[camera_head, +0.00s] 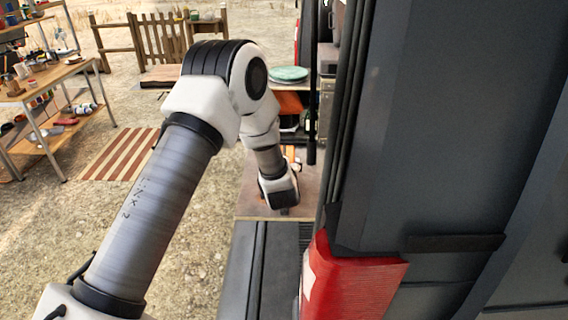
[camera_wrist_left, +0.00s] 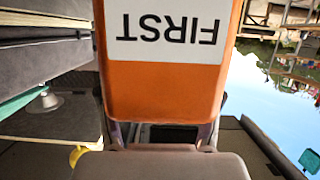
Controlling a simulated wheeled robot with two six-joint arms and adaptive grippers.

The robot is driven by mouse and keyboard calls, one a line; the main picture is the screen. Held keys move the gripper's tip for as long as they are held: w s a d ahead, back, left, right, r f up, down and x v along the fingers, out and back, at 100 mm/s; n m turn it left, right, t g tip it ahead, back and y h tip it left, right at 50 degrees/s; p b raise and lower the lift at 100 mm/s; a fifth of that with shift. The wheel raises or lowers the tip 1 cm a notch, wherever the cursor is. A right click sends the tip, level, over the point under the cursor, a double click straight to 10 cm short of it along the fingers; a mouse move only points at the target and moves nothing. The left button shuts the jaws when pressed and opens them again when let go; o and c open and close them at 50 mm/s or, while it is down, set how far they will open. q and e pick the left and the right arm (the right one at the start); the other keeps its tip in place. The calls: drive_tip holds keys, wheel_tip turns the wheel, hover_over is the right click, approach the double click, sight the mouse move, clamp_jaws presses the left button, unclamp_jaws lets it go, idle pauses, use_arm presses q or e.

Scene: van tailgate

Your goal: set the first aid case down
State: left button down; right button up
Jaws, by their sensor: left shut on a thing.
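The first aid case (camera_wrist_left: 160,92) is orange with a white label reading "FIRST". It fills the middle of the left wrist view, where the lettering shows upside down. My left gripper (camera_wrist_left: 162,138) is shut on the edge of the case nearest the camera, with a finger at each side. In the head view, my left arm reaches over to the van, and its wrist is low over the tailgate area. The fingers are not clear there. A small orange patch shows beside the wrist, but I cannot tell whether it is the case. My right gripper is not in view.
The dark van side (camera_head: 460,130) and red tail lamp (camera_head: 355,285) stand close right of my arm. A green round item (camera_head: 289,74) lies on a surface behind the wrist. A workbench (camera_head: 50,85), striped mat (camera_head: 118,155) and wooden fence (camera_head: 160,40) are farther left.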

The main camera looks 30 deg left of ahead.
use_arm(q)
drive_tip(key=shift+c, duration=2.4)
unclamp_jaws()
drive_tip(key=shift+w+f, duration=0.1)
drive_tip(key=shift+f, duration=0.05)
drive_tip(key=shift+o, duration=1.3)
drive_tip(key=shift+w+f, duration=0.1)
drive_tip(key=shift+w, duration=0.05)
drive_tip(key=shift+r+p, duration=0.3)
drive_tip(key=shift+r, duration=0.1)
drive_tip(key=shift+s+d+b, duration=0.2)
drive_tip(key=shift+s+b, duration=0.2)
drive_tip(key=b+v, duration=0.2)
drive_tip(key=v, duration=0.4)
drive_tip(key=shift+s+d+r, duration=0.15)
drive_tip(key=shift+s, duration=0.15)
